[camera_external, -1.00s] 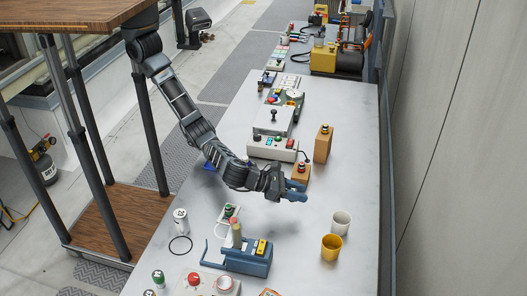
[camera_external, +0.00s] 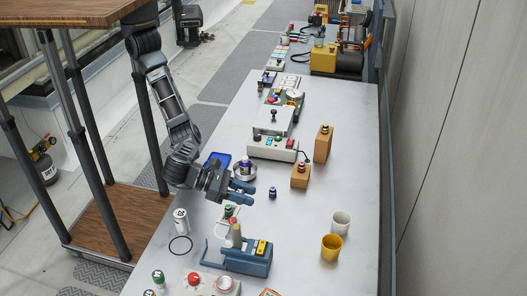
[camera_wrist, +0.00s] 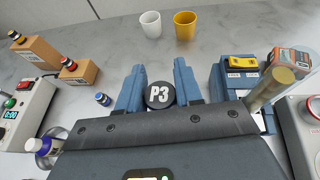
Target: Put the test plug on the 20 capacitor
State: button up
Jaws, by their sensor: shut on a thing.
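My gripper (camera_external: 246,191) is low over the middle of the bench, its blue fingers pointing right. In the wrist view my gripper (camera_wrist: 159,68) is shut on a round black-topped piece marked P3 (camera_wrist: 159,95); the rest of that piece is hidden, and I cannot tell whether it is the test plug. No marking 20 is legible.
A blue stand with a yellow switch (camera_external: 248,261) lies in front of my gripper. A blue-topped piece (camera_external: 245,161) and a blue tray (camera_external: 217,158) are behind it. White (camera_external: 340,223) and yellow (camera_external: 332,247) cups stand at right. The bench between cups and wooden blocks is clear.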

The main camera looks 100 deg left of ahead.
jog(key=s+d+r+m+h+p, duration=0.1)
jog(key=s+d+r+h+p, duration=0.15)
jog(key=s, duration=0.65)
jog(key=s+d+r+m+h+p, duration=0.15)
jog(key=s+d, duration=0.25)
jog(key=s, duration=0.6)
jog(key=s+d+r+m+h+p, duration=0.1)
jog(key=s+d+r, duration=0.15)
jog(key=s, duration=0.65)
send_over(184, 215)
notch_tip(184, 215, down, 7)
jog(key=shift+w+d+p, duration=0.1)
jog(key=shift+p, duration=0.35)
jog(key=shift+f, duration=2)
jog(key=o, duration=1)
jog(key=shift+f, duration=0.15)
